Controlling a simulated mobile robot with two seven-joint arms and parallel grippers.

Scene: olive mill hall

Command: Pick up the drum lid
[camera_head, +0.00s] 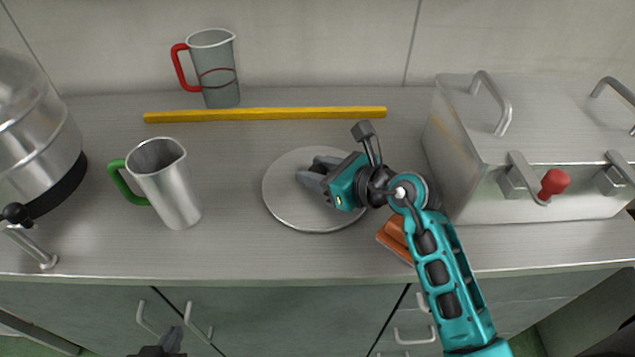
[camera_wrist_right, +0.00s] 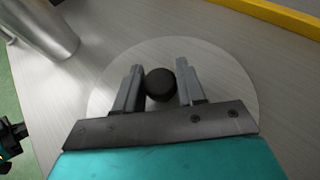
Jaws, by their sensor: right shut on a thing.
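The drum lid (camera_head: 290,210) is a round, flat silver disc in the middle of the steel counter. It appears to lie flat on the counter. In the right wrist view the lid (camera_wrist_right: 225,75) has a round black knob (camera_wrist_right: 160,85) at its middle. My right gripper (camera_head: 308,176) is over the lid, its grey fingers shut on the knob from both sides. In the head view the gripper hides the knob. My left gripper (camera_head: 168,343) shows only in part at the bottom edge, low in front of the cabinets and away from the lid; its jaws are unclear.
A metal jug with a green handle (camera_head: 170,185) stands left of the lid. A yellow bar (camera_head: 265,114) lies behind it, near a clear jug with a red handle (camera_head: 213,70). A steel box (camera_head: 530,140) stands right. An orange-brown block (camera_head: 393,236) lies partly under my right arm.

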